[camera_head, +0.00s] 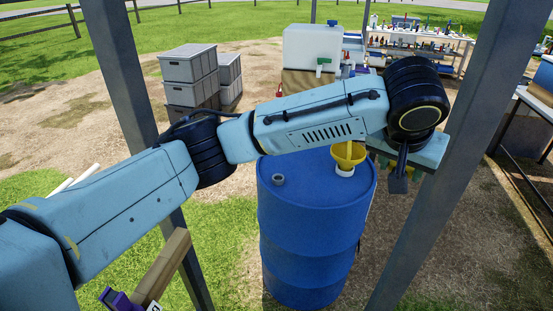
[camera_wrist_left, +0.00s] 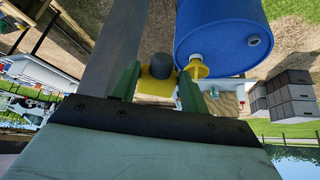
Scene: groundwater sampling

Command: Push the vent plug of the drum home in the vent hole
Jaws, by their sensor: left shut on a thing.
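The blue drum (camera_head: 312,235) stands upright below my left arm. Its vent hole (camera_head: 278,179) is a grey ring with an open dark centre, on the left of the drum's top; it also shows in the left wrist view (camera_wrist_left: 253,41). My left gripper (camera_wrist_left: 158,88) is beyond the drum's right side, away from the vent hole. Its green fingers are shut on the vent plug (camera_wrist_left: 162,67), a dark grey cylinder with a yellow part. My right gripper is not in view.
A yellow funnel (camera_head: 350,153) stands in a white neck on the drum's top, between the gripper and the vent hole. Grey posts (camera_head: 418,165) rise on both sides. Grey crates (camera_head: 190,68) and a white tank (camera_head: 312,46) stand behind.

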